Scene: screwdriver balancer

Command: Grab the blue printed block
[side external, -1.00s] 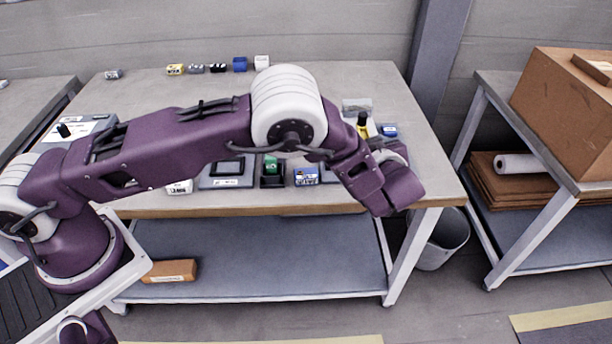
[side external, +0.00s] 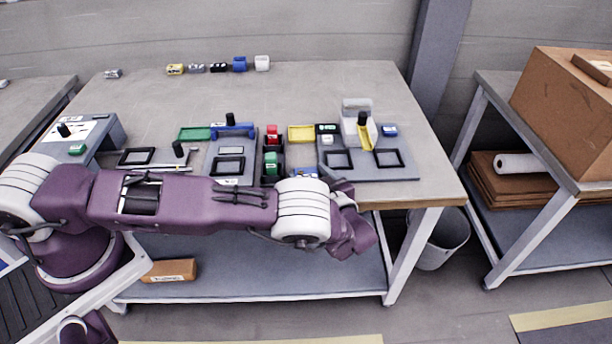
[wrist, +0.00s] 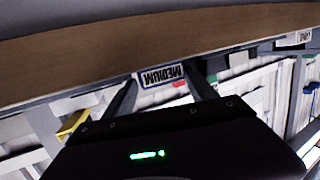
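The blue printed block (side external: 304,173) sits near the front edge of the workbench, mostly hidden behind my arm in the side view. In the wrist view the block (wrist: 161,76) shows a white label reading MEDIUM, upside down, with blue at its edge. My gripper (wrist: 160,80) has its two dark fingers apart, one on either side of the block in the picture. I cannot tell whether the fingertips reach past it or touch it. In the side view the gripper is largely hidden at the front edge, right of the block.
The bench's wooden front edge (wrist: 60,62) runs close by the fingers. A black holder (side external: 281,157) with red and green blocks stands left of the block.

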